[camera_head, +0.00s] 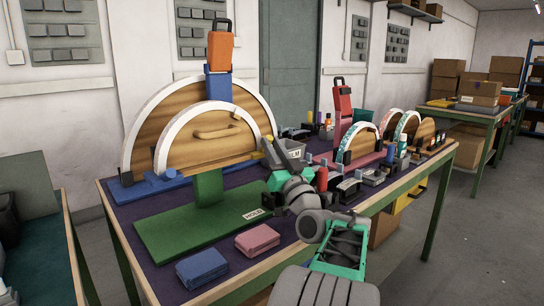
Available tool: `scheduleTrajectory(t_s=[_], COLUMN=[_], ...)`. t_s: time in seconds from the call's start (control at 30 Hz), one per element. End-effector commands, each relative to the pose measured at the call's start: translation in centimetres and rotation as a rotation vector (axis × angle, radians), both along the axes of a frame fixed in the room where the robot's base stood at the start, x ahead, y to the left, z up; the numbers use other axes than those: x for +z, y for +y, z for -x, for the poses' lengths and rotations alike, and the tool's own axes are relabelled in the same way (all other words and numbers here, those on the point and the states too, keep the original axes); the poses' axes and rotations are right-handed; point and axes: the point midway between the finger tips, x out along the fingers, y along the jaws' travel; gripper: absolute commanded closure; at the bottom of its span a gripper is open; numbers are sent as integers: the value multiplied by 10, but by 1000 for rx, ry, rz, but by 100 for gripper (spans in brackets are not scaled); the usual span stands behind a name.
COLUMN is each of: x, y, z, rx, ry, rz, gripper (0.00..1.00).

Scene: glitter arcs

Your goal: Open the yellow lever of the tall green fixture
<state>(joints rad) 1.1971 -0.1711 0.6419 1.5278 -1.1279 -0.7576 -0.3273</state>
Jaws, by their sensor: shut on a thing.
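The tall green fixture has a flat green base (180,238) and a green post (208,188) on the table's near left. It bears a wooden half-disc (205,146) with a white arc rim and a wooden handle. The yellow lever (267,147) shows as a small slanted piece at the right end of this arc. My gripper (275,163) reaches in from the lower right and is shut at the lever. The fingertips are small and partly hidden here, so the exact grip is hard to see.
A larger arc on a blue fixture (217,87) with an orange clamp (221,50) stands just behind. Blue (202,268) and pink (257,239) blocks lie at the table's front. A grey bin (291,149) is behind my gripper; smaller arcs and clutter fill the right.

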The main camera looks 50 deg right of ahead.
Motion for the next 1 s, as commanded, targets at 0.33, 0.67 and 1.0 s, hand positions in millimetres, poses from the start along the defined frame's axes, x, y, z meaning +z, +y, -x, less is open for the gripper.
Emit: scheduleTrajectory(t_s=[0.33, 0.67, 1.0], x=[0, 0, -11], y=[-1, 0, 4], z=[0, 0, 16], rx=[-2, -1, -5], ry=[-2, -1, 0], rz=[0, 0, -2], gripper=[80, 59, 59])
